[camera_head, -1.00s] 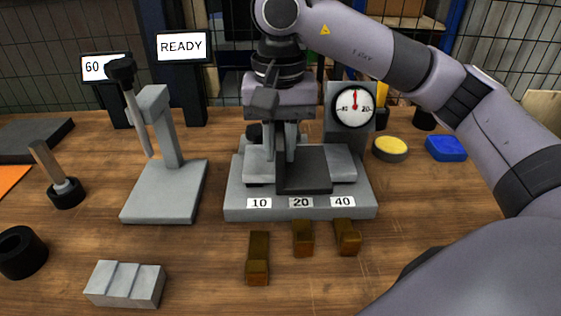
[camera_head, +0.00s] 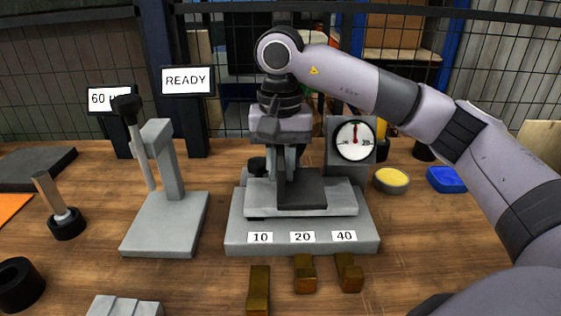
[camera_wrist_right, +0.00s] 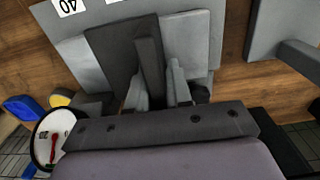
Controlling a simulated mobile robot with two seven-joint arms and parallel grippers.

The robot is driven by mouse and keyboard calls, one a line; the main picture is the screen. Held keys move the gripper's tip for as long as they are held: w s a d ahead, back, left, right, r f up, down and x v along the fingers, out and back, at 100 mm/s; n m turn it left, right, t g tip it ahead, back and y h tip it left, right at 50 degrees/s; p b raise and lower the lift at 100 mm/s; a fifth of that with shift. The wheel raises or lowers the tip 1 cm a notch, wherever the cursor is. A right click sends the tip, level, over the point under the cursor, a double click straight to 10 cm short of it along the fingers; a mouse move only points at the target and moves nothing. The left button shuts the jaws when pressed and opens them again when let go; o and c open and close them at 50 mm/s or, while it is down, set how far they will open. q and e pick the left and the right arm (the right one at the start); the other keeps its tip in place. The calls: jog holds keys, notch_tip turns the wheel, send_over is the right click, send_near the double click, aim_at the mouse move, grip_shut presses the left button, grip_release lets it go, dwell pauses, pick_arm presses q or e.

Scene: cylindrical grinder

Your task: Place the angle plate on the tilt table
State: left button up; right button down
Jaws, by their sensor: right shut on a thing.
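The angle plate (camera_head: 302,190) is a dark grey L-shaped piece with a flat base and an upright wall. My right gripper (camera_head: 288,162) is shut on its upright wall, with a finger on each side in the right wrist view (camera_wrist_right: 157,88). The plate's flat base lies over the top of the grey tilt table (camera_head: 345,200), within its front edge. I cannot tell whether it touches the top or hovers just above. The wall is partly hidden by the gripper in the head view. My left gripper is not in view.
A dial gauge (camera_head: 354,140) stands at the table's back right. Brown blocks (camera_head: 304,273) lie in front of it. A grey stand with a lever (camera_head: 165,215) is to the left. Yellow (camera_head: 391,180) and blue (camera_head: 446,179) items are to the right.

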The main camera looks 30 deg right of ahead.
jog(key=shift+r, duration=0.1)
jog(key=c, duration=1.4)
grip_release()
jog(key=shift+f, duration=0.2)
jog(key=o, duration=0.4)
jog(key=shift+c, duration=0.2)
jog(key=shift+r, duration=0.25)
notch_tip(320, 180, up, 10)
jog(key=p, duration=0.3)
jog(key=shift+r, duration=0.25)
jog(key=shift+a+r, duration=0.1)
jog(key=shift+r, duration=0.6)
